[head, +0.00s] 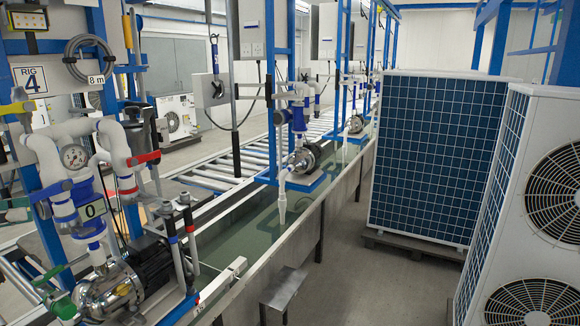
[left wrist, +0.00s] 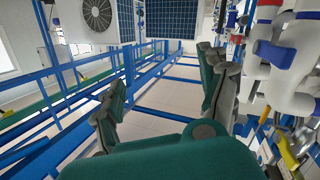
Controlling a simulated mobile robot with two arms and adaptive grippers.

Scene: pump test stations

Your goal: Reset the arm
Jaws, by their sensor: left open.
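My left gripper (left wrist: 162,72) fills the lower part of the left wrist view, dark green with grey fingers. The fingers stand apart with nothing between them, and bare floor shows beyond. My right gripper is in neither view.
The RIG 4 station holds a pressure gauge (head: 74,157), white pipes, red- and blue-handled valves and a pump (head: 108,292). A water trough (head: 283,240) runs behind it. Heat pump units with blue grilles (head: 434,155) stand right. Floor (head: 345,270) between is clear.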

